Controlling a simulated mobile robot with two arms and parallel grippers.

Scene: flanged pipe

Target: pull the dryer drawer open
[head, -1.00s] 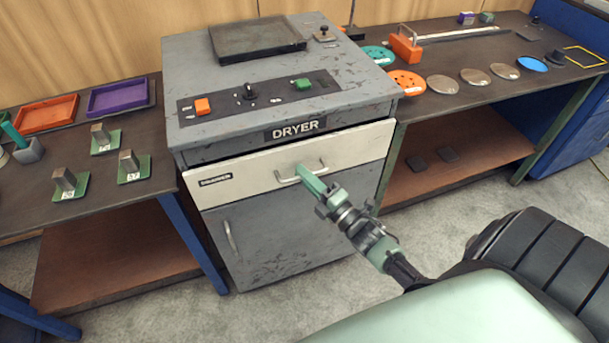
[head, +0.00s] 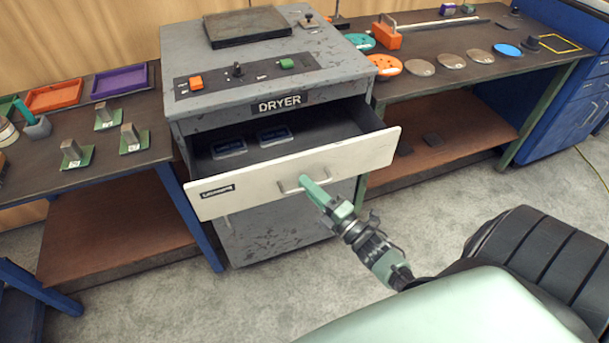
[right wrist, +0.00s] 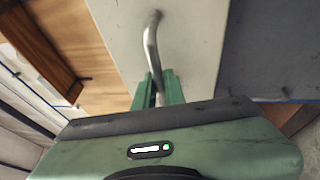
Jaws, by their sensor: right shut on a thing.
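The grey dryer (head: 200,122) stands in the middle of the head view. Its white-fronted drawer (head: 250,195) is pulled well out, and its dark inside shows two blue-grey flat items (head: 274,135) near the back. My right gripper (head: 308,183) is shut on the metal drawer handle (head: 290,187). In the right wrist view the green fingers (right wrist: 162,88) close around the lower part of the bar handle (right wrist: 151,45) on the pale drawer front. My left gripper is not in view.
A left table (head: 60,185) holds an orange tray (head: 54,96), a purple tray (head: 120,81) and several metal blocks on green bases. A right table (head: 470,70) holds several discs and an orange-handled tool. Open carpet lies before the dryer.

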